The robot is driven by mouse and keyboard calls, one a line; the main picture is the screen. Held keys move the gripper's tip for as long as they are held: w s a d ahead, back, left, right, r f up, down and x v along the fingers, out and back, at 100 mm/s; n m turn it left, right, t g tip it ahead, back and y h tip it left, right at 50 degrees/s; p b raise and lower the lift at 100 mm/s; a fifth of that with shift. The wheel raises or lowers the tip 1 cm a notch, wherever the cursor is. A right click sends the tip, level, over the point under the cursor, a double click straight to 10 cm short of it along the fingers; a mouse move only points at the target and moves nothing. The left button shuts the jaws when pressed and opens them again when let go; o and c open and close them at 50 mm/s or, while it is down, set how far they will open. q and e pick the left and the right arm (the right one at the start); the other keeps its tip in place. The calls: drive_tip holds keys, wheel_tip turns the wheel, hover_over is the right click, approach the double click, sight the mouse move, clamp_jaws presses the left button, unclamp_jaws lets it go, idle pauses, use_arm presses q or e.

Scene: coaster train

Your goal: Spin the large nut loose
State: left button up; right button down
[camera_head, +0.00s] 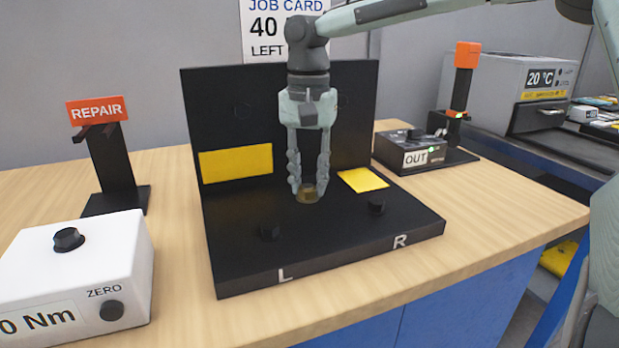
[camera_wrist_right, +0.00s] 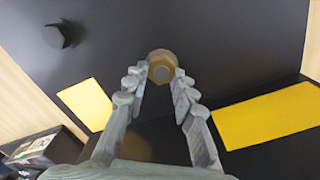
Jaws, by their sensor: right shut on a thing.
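The large nut (camera_head: 307,194) is brass-coloured and hexagonal, low on the black fixture's base plate (camera_head: 330,240). The fingers also show in the right wrist view (camera_wrist_right: 161,72). How the nut meets the plate is partly hidden by the fingers. My left gripper is not in view.
Yellow patches (camera_head: 236,163) mark the fixture. A white torque box (camera_head: 75,265) and REPAIR stand (camera_head: 112,160) are left. An OUT box (camera_head: 405,152) is right. The front wood is clear.

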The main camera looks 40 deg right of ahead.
sight(304, 188)
drive_tip(key=n, duration=0.6)
drive_tip(key=shift+w+a, duration=0.1)
drive_tip(key=shift+a, duration=0.05)
drive_tip(key=n, duration=0.6)
drive_tip(key=shift+a+n, duration=0.2)
drive_tip(key=shift+n, duration=0.2)
drive_tip(key=n, duration=0.6)
drive_tip(key=shift+a, duration=0.2)
drive_tip(key=n, duration=0.5)
drive_tip(key=shift+s+n, duration=0.3)
drive_tip(key=shift+n, duration=0.1)
drive_tip(key=shift+f, duration=0.1)
drive_tip(key=c, duration=1.2)
unclamp_jaws()
wheel_tip(304, 188, up, 12)
drive_tip(key=shift+r, duration=0.1)
